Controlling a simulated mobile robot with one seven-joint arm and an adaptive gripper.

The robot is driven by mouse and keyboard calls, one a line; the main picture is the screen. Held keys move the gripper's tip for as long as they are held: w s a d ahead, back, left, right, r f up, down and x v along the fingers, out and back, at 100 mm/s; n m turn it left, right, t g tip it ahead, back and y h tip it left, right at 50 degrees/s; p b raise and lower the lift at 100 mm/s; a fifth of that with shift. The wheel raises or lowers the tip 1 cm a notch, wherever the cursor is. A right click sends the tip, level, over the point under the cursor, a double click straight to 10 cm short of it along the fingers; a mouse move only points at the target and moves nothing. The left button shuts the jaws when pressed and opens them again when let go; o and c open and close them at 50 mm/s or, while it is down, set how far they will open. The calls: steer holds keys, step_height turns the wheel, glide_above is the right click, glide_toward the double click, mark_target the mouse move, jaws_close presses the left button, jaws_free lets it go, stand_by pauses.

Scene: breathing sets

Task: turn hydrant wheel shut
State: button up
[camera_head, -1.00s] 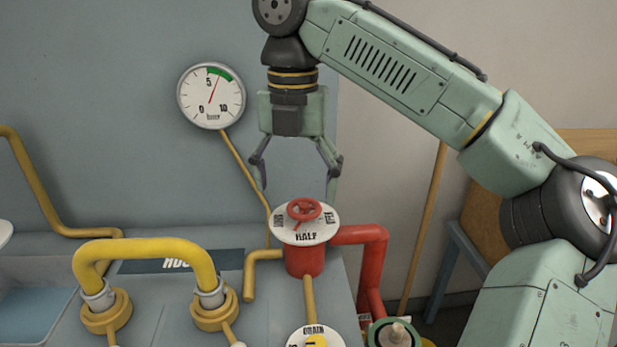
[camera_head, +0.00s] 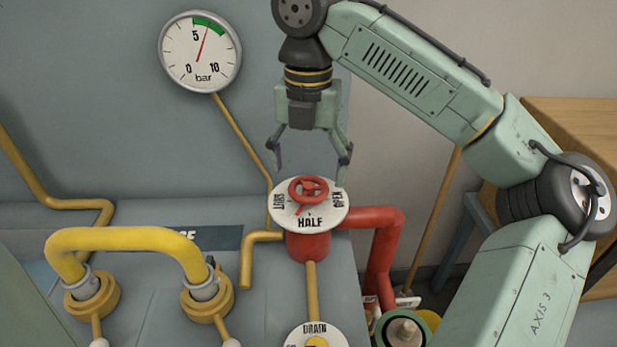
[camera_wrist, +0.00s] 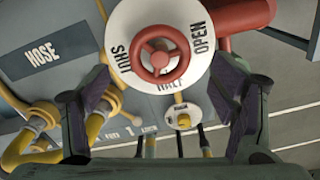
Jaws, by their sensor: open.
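The red hydrant wheel (camera_head: 308,189) sits on a white round dial plate (camera_head: 310,214) marked SHUT, HALF and OPEN, on top of a red hydrant body (camera_head: 308,246). A red pointer on the wheel points toward the lower left in the head view, between SHUT and HALF. My gripper (camera_head: 311,168) is open and empty just above the wheel, one finger to each side. In the wrist view the wheel (camera_wrist: 160,55) lies beyond and between the spread fingers, with no contact visible.
A red pipe (camera_head: 385,240) runs from the hydrant to the right and down. A yellow hose loop (camera_head: 130,240) stands at left. A DRAIN dial (camera_head: 314,336) is in front. A pressure gauge (camera_head: 200,52) hangs on the back wall, its needle just above 5.

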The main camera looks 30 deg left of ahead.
mark_target(308, 185)
steer(key=shift+f, duration=1.6)
steer(key=c, duration=1.2)
steer(key=shift+o, duration=0.2)
steer(key=shift+m, duration=0.4)
steer(key=m, duration=0.5)
steer(key=shift+m, duration=0.4)
steer(key=m, duration=0.5)
steer(key=shift+m, duration=0.4)
